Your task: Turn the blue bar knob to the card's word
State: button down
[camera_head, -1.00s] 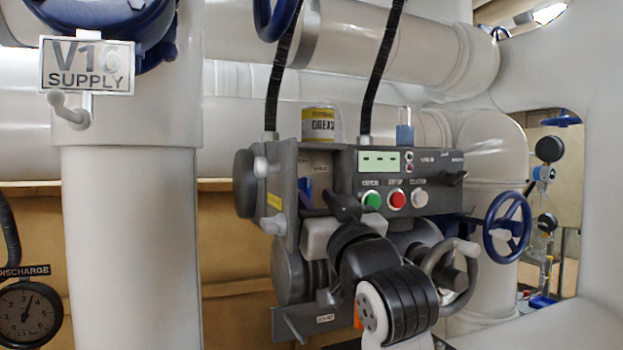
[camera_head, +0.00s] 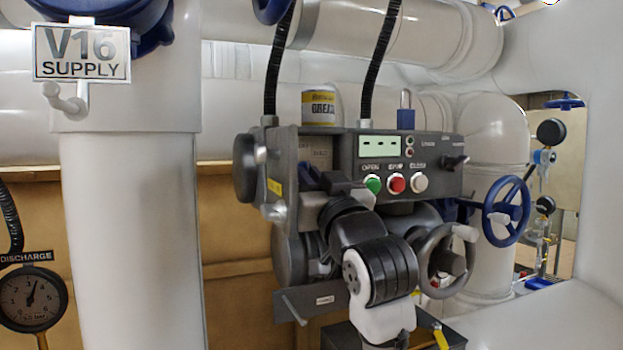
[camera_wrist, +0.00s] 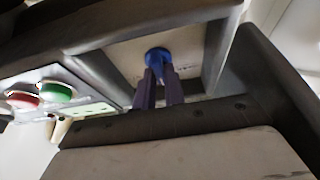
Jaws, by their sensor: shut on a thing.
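The blue bar knob (camera_wrist: 157,55) shows in the wrist view on a pale panel (camera_wrist: 120,55) recessed in the dark valve housing. My gripper (camera_wrist: 157,74) has its two fingers close together on the knob, one on each side, and hides part of it. The bar's exact angle is hard to make out. A pale plate (camera_head: 318,150) with small lettering shows at the top of the recess. Its words are too small to read, and I cannot tell whether it is the card.
The grey control box (camera_head: 440,150) carries green, red and white buttons beside the recess. A grey handwheel (camera_head: 447,262) is close to my wrist's right. A blue handwheel (camera_head: 506,210) stands farther right.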

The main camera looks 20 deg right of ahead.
jog(key=shift+n, duration=0.5)
jog(key=n+g+y+b, duration=0.1)
jog(key=n+y, duration=0.1)
jog(key=n, duration=0.3)
jog(key=n+g+y+b, duration=0.1)
jog(key=n+y, duration=0.1)
jog(key=n, duration=0.3)
jog(key=n+g+y+b, duration=0.1)
jog(key=n+y, duration=0.1)
jog(key=n, duration=0.3)
jog(key=shift+d+r+g+y, duration=0.1)
jog(key=shift+d+g+y, duration=0.2)
jog(key=shift+y, duration=0.1)
jog(key=c, duration=1.5)
grip_release()
jog(key=shift+s, duration=0.1)
